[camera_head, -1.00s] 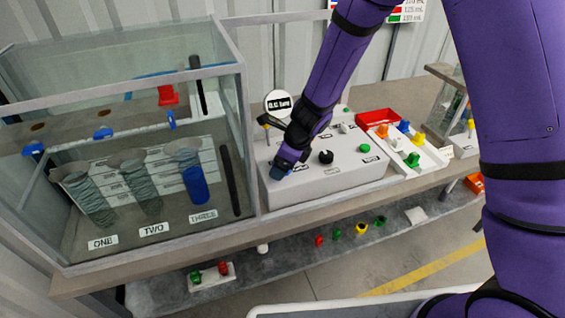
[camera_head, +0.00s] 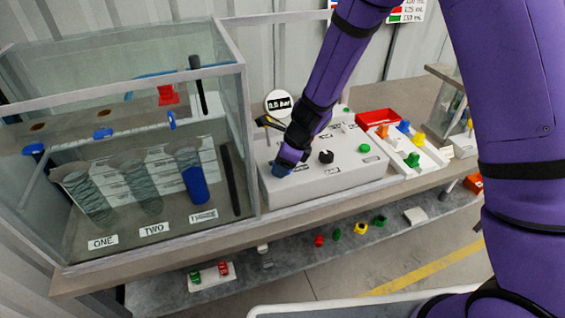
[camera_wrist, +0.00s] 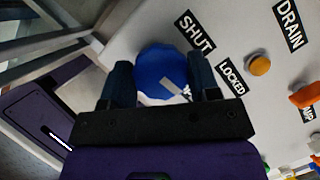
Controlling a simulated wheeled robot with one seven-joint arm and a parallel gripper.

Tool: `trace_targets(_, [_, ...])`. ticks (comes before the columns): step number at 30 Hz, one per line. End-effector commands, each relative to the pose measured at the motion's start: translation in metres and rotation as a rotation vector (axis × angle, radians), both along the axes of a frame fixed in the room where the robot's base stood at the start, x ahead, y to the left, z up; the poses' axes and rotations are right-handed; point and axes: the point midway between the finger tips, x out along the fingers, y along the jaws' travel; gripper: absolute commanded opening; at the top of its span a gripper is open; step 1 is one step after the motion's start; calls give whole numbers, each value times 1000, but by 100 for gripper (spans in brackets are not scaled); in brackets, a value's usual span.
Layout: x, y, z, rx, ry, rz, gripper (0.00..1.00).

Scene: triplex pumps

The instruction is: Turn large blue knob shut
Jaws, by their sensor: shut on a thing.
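The large blue knob (camera_wrist: 158,70) is on the front left of the white control panel (camera_wrist: 150,22). It is round, with a light grey pointer mark on top. In the wrist view my gripper (camera_wrist: 162,82) has one dark finger on each side of the knob and is shut on it. "SHUT" and "LOCKED" labels are printed to the right of the knob; the mark points down and right, roughly towards "LOCKED". In the head view my gripper (camera_head: 288,163) reaches down to the panel, and only a bit of the blue knob (camera_head: 280,171) shows below it.
A glass tank (camera_head: 120,72) with labelled cylinders is close on the left. A red tray (camera_head: 377,117) is at the right.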

Motion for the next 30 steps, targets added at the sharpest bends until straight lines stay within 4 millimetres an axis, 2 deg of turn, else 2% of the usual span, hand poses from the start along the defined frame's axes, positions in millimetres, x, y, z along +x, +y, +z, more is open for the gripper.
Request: trace_targets(30, [2, 0, 0, 0, 1, 918, 32])
